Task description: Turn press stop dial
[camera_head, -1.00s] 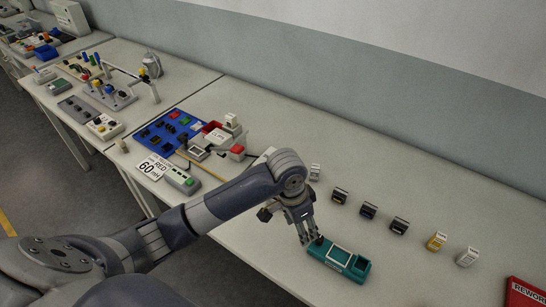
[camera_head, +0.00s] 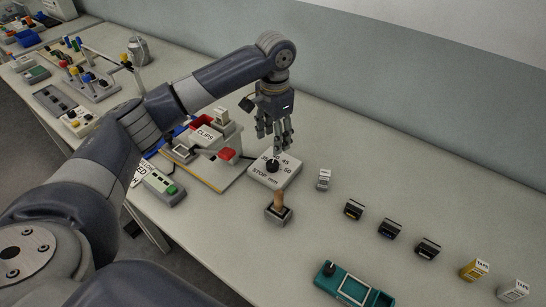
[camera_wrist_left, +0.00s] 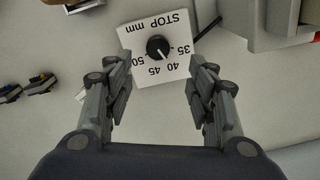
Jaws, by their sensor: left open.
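The press stop dial is a black round knob (camera_head: 272,165) on a pale plate (camera_head: 287,178) marked "STOP mm" with numbers from 35 to 50. In the left wrist view the knob (camera_wrist_left: 158,47) sits between and beyond my fingers, its white pointer toward the 40 to 45 side. My left gripper (camera_head: 275,145) is open just above the plate, pointing down; it also shows in the left wrist view (camera_wrist_left: 160,92). The fingers are apart from the knob in the wrist view. My right gripper is not in view.
A wooden-handled stamp (camera_head: 278,208) stands just in front of the plate. A teal device (camera_head: 352,287) lies at the front. Small labelled blocks line the right, with bare table between.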

